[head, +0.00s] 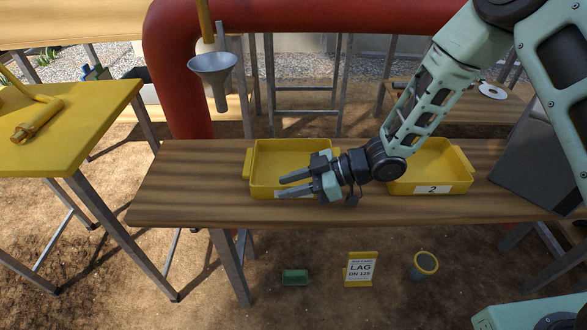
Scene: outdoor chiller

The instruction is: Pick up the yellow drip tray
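Two yellow trays stand side by side on a wooden bench. The left yellow tray (262,165) looks empty where I can see into it, with a handle lug at its left end. Its front label is mostly hidden behind my gripper. The right yellow tray (459,184) carries a white label reading "2", and my arm covers its left part. My gripper (281,186) points left across the front right of the left tray. Its two fingers are apart with nothing visible between them. I cannot tell whether they touch the tray.
The wooden bench (180,195) is clear at its left end. A grey funnel (213,66) and a thick red pipe (168,70) stand behind it. A dark grey panel (530,165) is at the right. A yellow table (70,140) stands left. A "LAG" sign (361,269) is on the ground.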

